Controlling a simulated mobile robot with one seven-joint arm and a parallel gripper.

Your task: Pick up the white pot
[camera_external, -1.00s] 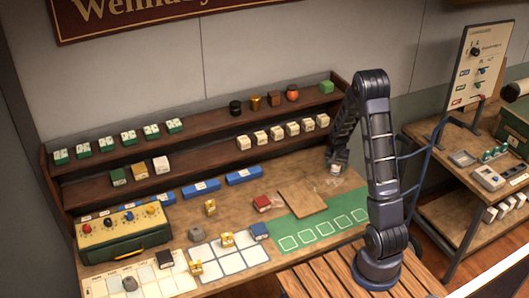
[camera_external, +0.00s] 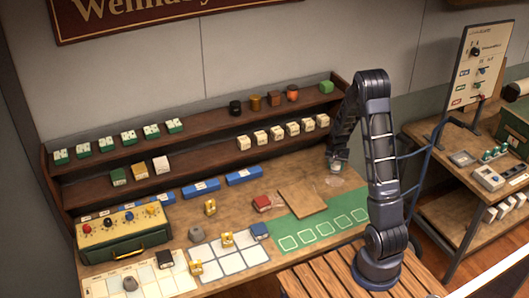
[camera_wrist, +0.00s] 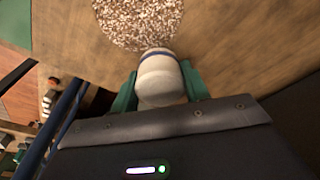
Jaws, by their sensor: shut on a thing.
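The white pot (camera_wrist: 160,82) is a small rounded white vessel with a dark blue band near one end. In the wrist view it sits between the two green fingers of my gripper (camera_wrist: 158,88), which are shut on it from both sides. In the external view my gripper (camera_external: 338,157) is at the back right of the workbench, and the pot (camera_external: 337,168) shows small and partly hidden under it. I cannot tell whether the pot touches the bench.
A round speckled patch (camera_wrist: 138,18) lies on the wood beside the pot. A wooden board (camera_external: 302,199) and a green mat (camera_external: 318,225) with white squares lie nearby. The two-tier shelf (camera_external: 215,129) holding small jars and boxes stands close behind my arm.

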